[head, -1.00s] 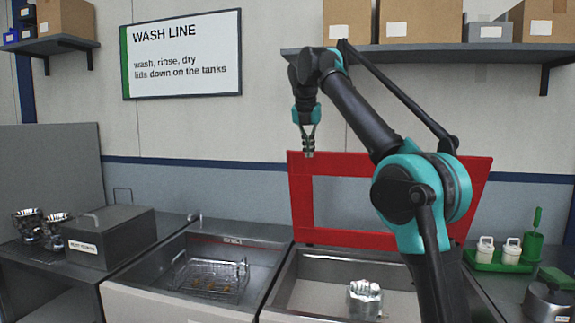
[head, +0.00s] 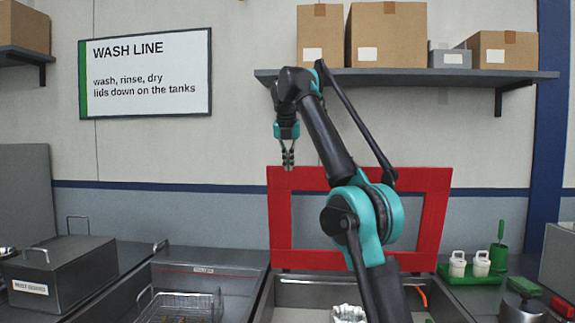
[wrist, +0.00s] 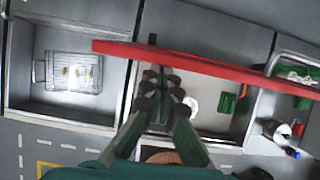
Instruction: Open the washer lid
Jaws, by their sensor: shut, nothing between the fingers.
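The washer lid is a red frame with an open middle (head: 281,215). It stands upright, raised along the back of the right tank (head: 262,300). In the wrist view the lid (wrist: 200,62) is a red band crossing just beyond my fingers. My gripper (head: 288,163) is shut and empty, pointing down, at the height of the lid's upper left edge in the head view. It also shows in the wrist view (wrist: 163,82). I cannot tell whether it touches the lid. My arm hides part of the lid's right half.
A silvery machined housing (head: 348,314) is in the right tank. A wire basket (head: 190,306) is in the left tank. A grey handled box (head: 62,270) stands at left. A green tray (head: 470,277) with white containers is at right. A shelf (head: 420,77) with boxes hangs above.

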